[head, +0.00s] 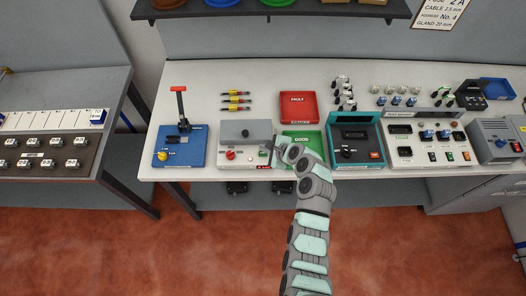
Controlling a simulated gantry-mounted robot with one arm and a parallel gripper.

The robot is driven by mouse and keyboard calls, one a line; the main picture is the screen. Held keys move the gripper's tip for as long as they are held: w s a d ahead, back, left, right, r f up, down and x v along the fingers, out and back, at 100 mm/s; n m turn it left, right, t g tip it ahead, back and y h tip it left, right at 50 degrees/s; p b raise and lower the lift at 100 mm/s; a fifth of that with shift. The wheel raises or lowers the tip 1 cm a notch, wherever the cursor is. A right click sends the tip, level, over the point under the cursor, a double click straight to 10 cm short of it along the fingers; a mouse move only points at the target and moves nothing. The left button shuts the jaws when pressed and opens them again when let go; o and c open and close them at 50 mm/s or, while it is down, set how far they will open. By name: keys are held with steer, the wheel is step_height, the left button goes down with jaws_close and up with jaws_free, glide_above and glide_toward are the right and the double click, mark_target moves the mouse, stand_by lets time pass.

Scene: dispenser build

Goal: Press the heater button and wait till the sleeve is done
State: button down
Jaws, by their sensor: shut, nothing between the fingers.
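The heater (246,133) looks to be the grey and white box on the bench, left of the green tray. It has a round grey knob on top and a red button (231,155) on its front. My gripper (270,150) is shut and empty, at the right side of this box. Whether it touches the box cannot be told. The arm hides part of the box's right front. No sleeve can be made out at this size, nor any lit lamp.
A blue lever press (188,149) stands to the left. The red tray (299,107) and green tray (318,141) lie to the right, with a teal tester (355,128) beyond. Several small cable pieces (236,100) lie behind the box. A shelf overhangs the back.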

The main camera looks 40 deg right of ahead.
mark_target(265, 155)
step_height(265, 155, up, 4)
steer(key=p, duration=0.3)
stand_by(0.7)
